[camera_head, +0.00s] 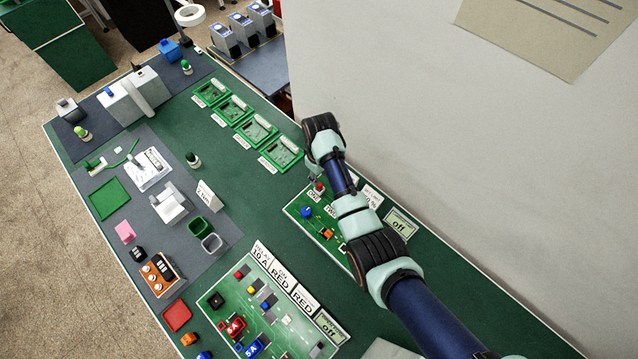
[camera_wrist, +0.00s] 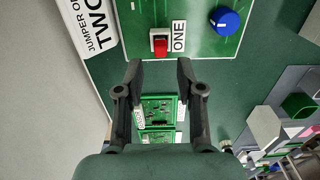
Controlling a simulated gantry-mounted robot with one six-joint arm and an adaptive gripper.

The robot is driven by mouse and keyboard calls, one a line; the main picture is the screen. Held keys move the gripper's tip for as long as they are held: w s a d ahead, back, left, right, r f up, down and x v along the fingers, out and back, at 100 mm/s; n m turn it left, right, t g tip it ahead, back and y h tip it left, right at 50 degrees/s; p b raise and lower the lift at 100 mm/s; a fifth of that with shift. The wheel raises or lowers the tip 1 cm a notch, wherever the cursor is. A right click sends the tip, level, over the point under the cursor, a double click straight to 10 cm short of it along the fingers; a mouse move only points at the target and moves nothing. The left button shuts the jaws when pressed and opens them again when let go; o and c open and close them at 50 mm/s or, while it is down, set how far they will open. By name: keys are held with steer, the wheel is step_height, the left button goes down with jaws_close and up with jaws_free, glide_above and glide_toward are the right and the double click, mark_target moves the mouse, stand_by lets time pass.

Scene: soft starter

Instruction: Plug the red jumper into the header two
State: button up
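The red jumper (camera_wrist: 159,43) sits on a small white header beside the ONE label (camera_wrist: 178,37) in the wrist view. In the head view the red jumper (camera_head: 319,187) shows just left of my arm. My gripper (camera_wrist: 160,64) is open and empty, one fingertip to each side of the jumper's line. The jumper appears just beyond the fingertips, and I cannot tell the depth gap. A card reading JUMPER ON TWO (camera_wrist: 93,25) stands at the upper left. Header two cannot be clearly made out; my arm covers part of its board (camera_head: 300,205) in the head view.
A blue knob (camera_wrist: 225,20) is on the same board, right of the jumper. Several green circuit boards (camera_head: 258,128) lie along the bench's back edge. A display reading off (camera_head: 400,224) stands right of my arm. A wall (camera_head: 450,130) rises close behind the bench.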

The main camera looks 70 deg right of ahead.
step_height(320, 180, down, 6)
steer(key=b, duration=0.3)
steer(key=shift+r, duration=0.25)
steer(key=shift+c, duration=0.3)
jaws_close()
steer(key=shift+r, duration=0.15)
steer(key=shift+r+p, duration=1.95)
steer(key=shift+p, duration=0.2)
steer(key=shift+w, duration=0.1)
